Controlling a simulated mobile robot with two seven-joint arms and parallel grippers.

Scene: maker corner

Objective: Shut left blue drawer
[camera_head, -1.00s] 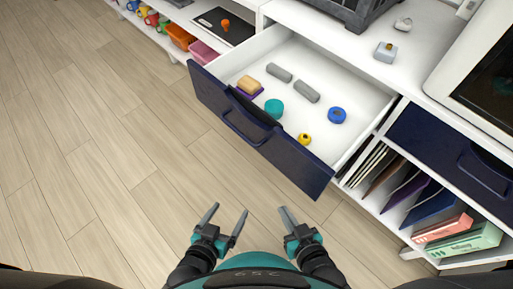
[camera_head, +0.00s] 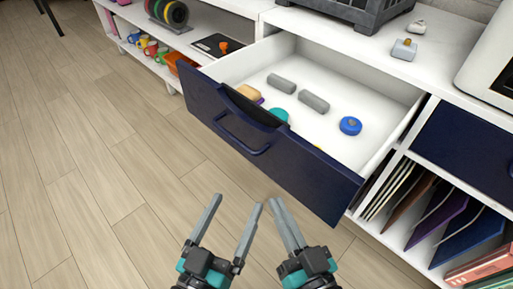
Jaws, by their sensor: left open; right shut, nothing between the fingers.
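The left blue drawer (camera_head: 300,176) is pulled out of the white cabinet. Its dark blue front has a handle (camera_head: 241,137) and faces me. Inside lie two grey cylinders (camera_head: 313,102), a blue round piece (camera_head: 350,126), a teal round piece (camera_head: 278,115) and a tan block (camera_head: 248,92). A yellow piece is mostly hidden behind the front. My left gripper (camera_head: 238,215) is open and empty, below the drawer front and apart from it. My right gripper (camera_head: 280,210) is shut and empty, to its right, also short of the drawer front.
A second blue drawer (camera_head: 470,145) at the right is closed, above a shelf of upright folders (camera_head: 440,215). A dark grey crate (camera_head: 352,10) and small grey pieces (camera_head: 404,49) stand on the cabinet top. The wooden floor (camera_head: 90,190) at left is clear.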

